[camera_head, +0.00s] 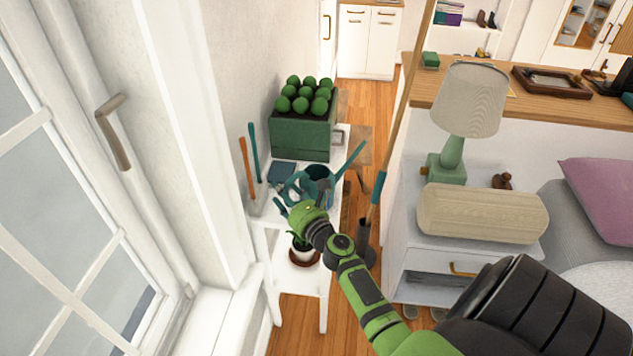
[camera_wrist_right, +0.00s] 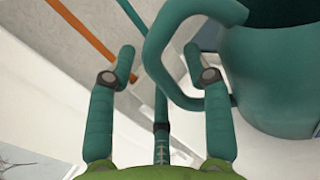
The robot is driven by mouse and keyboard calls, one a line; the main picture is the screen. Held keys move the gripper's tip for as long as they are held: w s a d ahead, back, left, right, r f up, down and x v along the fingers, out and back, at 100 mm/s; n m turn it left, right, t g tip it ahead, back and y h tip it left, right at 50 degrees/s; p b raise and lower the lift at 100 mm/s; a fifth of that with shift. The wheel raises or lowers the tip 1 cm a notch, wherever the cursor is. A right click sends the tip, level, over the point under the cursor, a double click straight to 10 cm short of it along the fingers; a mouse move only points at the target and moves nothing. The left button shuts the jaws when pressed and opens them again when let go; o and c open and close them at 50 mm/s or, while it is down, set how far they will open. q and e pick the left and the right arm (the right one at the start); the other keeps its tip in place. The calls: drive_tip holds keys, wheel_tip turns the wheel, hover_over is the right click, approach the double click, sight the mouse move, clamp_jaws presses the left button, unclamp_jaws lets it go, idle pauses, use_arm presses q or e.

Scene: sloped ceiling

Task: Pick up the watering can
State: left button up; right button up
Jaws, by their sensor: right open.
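The teal watering can (camera_head: 319,186) stands on a white shelf stand (camera_head: 262,222), its long spout pointing up and right. In the right wrist view its body (camera_wrist_right: 275,80) fills the upper right, and its looped handle (camera_wrist_right: 152,62) faces my gripper. My right gripper (camera_head: 290,200) is open beside the handle side of the can. In the right wrist view, its spread teal fingers (camera_wrist_right: 160,62) have the near part of the handle between them in the picture. Whether they touch it I cannot tell. My left gripper is not in view.
A green planter (camera_head: 301,139) stands behind the can. Orange and teal long-handled tools (camera_head: 246,162) stand to its left, close to the window wall. A nightstand with a lamp (camera_head: 470,98) is to the right.

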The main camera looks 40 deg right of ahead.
clamp_jaws()
drive_tip(key=shift+r, duration=0.15)
drive_tip(key=shift+r+p, duration=0.5)
drive_tip(key=shift+r, duration=0.05)
wheel_tip(320, 180, up, 3)
drive_tip(key=p, duration=0.2)
drive_tip(key=shift+r+p, duration=0.15)
drive_tip(key=shift+p, duration=0.15)
drive_tip(key=s+d+r+p, duration=0.3)
drive_tip(key=s+d+r, duration=0.3)
drive_tip(key=s, duration=0.4)
drive_tip(key=shift+d+r, duration=0.2)
drive_tip(key=shift+r, duration=0.1)
